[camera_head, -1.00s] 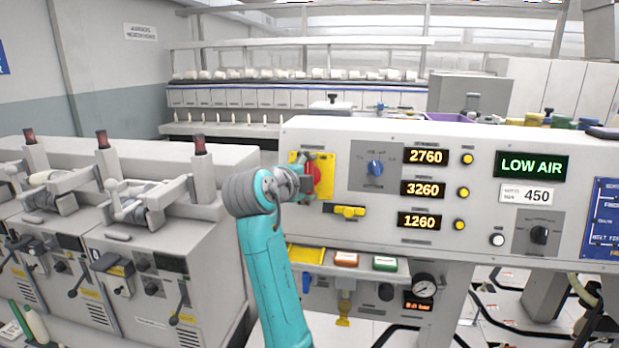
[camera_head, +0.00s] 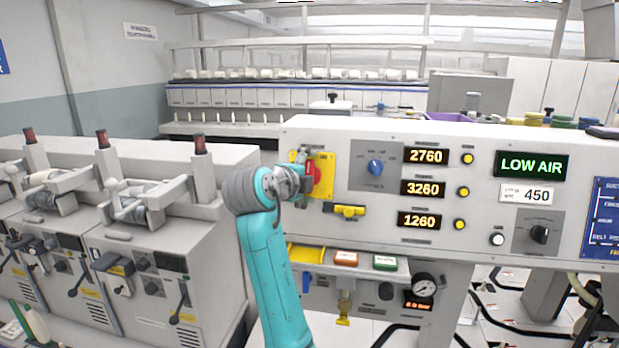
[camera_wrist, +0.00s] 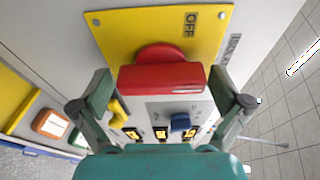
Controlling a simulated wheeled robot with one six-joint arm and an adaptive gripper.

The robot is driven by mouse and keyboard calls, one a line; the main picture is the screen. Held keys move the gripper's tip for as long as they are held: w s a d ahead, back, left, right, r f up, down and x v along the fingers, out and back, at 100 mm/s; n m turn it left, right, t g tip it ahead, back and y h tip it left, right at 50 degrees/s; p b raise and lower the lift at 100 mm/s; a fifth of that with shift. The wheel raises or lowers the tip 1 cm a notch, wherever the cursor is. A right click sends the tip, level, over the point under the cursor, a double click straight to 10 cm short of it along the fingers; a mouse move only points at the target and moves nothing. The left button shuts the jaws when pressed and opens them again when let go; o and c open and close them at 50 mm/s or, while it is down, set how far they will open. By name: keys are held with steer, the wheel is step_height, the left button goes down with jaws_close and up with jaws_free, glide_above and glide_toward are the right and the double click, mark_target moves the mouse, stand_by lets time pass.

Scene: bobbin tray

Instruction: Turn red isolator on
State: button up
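The red isolator (camera_head: 316,175) is a rotary handle on a yellow plate (camera_head: 328,160) at the left of the grey control panel. In the wrist view the red handle (camera_wrist: 163,78) lies crosswise, with "OFF" lettering on the yellow plate (camera_wrist: 130,32) beyond it. My gripper (camera_head: 303,172) is at the isolator and partly hides it in the head view. In the wrist view my gripper (camera_wrist: 162,88) is open, one finger beyond each end of the handle, with visible gaps on both sides.
A yellow handle (camera_head: 347,211) sits just below the isolator. A blue selector knob (camera_head: 375,168) and lit displays (camera_head: 426,156) are to its right. A "LOW AIR" screen (camera_head: 532,164) is further right. Grey spindle units (camera_head: 150,270) stand to the left of my arm.

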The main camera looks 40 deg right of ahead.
steer(key=v, duration=1.2)
steer(key=shift+w, duration=0.1)
